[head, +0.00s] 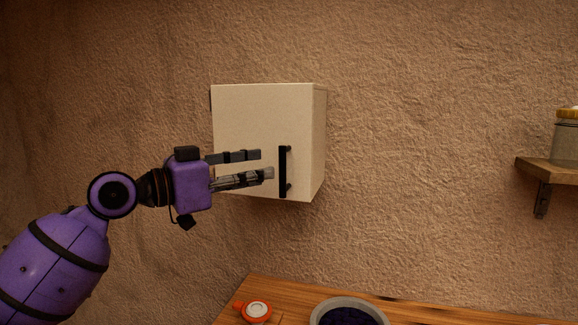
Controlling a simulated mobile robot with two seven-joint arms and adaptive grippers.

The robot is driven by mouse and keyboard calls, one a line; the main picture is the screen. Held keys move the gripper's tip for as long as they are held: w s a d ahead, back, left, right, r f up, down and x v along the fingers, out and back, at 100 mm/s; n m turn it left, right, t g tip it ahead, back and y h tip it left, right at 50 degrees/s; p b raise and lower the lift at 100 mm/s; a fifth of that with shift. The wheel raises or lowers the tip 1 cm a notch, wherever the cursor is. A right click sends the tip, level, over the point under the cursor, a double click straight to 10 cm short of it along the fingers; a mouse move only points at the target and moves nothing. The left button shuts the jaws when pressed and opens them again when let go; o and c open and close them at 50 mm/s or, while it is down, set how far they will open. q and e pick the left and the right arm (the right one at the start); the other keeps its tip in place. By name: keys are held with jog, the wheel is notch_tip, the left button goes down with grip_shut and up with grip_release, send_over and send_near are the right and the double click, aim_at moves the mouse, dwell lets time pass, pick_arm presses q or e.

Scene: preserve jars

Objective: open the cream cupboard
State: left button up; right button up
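The cream cupboard (255,112) hangs on the rough tan wall near the middle of the head view. Its door looks shut. A dark vertical bar handle (283,172) sits on the right part of the door. My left gripper (267,164) comes in from the left in front of the door. Its two fingers are apart with nothing between them, and their tips point right, just left of the handle. I cannot tell whether the tips touch it. The fingers hide part of the door's lower half. My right gripper is out of view.
A wooden table (285,292) is below, with an orange-rimmed round item (257,311) and a grey bowl (320,309) of dark contents at its edge. At right, a wooden wall shelf (545,171) holds a glass jar (566,142). The wall between cupboard and shelf is clear.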

aim_at(282, 167)
pick_arm(q)
jog(key=p+x, duration=0.1)
jog(key=x, duration=0.4)
jog(key=shift+w+d+r, duration=0.1)
jog(key=shift+d+r, duration=0.05)
jog(key=shift+d, duration=0.05)
jog(key=shift+w+d, duration=0.35)
jog(key=shift+d, duration=0.1)
grip_shut()
